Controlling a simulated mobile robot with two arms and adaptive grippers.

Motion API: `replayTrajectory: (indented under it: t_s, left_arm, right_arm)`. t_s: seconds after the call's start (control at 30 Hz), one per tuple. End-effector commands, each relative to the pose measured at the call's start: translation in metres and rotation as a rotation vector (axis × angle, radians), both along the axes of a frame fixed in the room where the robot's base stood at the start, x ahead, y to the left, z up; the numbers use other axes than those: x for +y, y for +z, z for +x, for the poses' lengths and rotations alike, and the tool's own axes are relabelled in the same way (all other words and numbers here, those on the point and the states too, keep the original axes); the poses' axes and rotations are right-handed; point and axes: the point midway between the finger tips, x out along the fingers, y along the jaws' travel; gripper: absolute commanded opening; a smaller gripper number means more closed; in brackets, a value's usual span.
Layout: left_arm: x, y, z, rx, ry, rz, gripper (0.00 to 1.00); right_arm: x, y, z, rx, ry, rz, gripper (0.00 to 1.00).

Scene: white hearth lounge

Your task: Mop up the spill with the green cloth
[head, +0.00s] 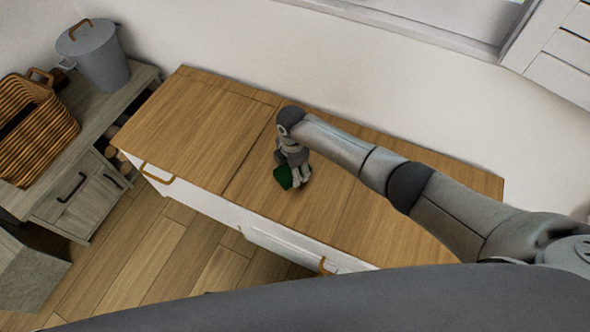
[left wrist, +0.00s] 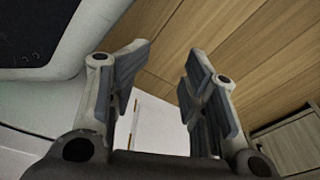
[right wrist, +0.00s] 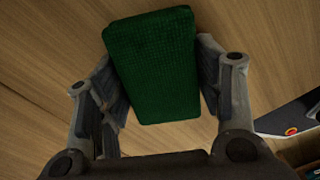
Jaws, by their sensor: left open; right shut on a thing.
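The green cloth (head: 283,178) is at the wooden top of the low cabinet (head: 215,115). My right gripper (head: 296,176) is over that top, pointing down, and shut on the cloth. In the right wrist view the cloth (right wrist: 152,55) is a dark green textured block between the two fingers of the gripper (right wrist: 165,92), close above the wood. Whether it touches the wood I cannot tell. No spill shows; the cloth and gripper hide part of the top. My left gripper (left wrist: 167,80) is open and empty in the left wrist view, away from the cabinet top; it is not in the head view.
A grey wooden side cabinet (head: 85,190) stands at the left with a wicker basket (head: 40,130) and a grey lidded bin (head: 95,55) on it. A white wall rises behind the low cabinet. The left part of its top is bare. Plank floor (head: 165,260) lies in front.

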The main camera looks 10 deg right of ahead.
Motion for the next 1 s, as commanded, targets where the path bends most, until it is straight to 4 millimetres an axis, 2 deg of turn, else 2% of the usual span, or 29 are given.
replayTrajectory:
  t_s: [0.2, 0.37, 0.5, 0.67, 1.0]
  left_arm:
    - [-0.002, 0.01, 0.015, -0.018, 0.005, -0.002, 0.4]
    - [-0.001, 0.015, 0.019, -0.025, 0.008, -0.002, 0.4]
    - [0.0, 0.014, 0.016, -0.025, 0.008, -0.002, 0.4]
    - [0.003, 0.003, 0.001, -0.009, 0.007, 0.001, 0.4]
    - [-0.008, -0.004, -0.001, -0.027, 0.001, -0.016, 0.4]
  right_arm:
    - [0.004, 0.0, 0.002, 0.0, 0.0, 0.0, 0.41]
    - [0.004, 0.0, 0.002, 0.0, 0.0, 0.0, 0.41]
    - [0.002, 0.001, 0.001, 0.001, 0.0, 0.0, 0.41]
    - [-0.001, 0.001, -0.001, 0.001, 0.0, 0.0, 0.41]
    - [-0.006, 0.0, -0.004, 0.001, 0.0, 0.0, 0.41]
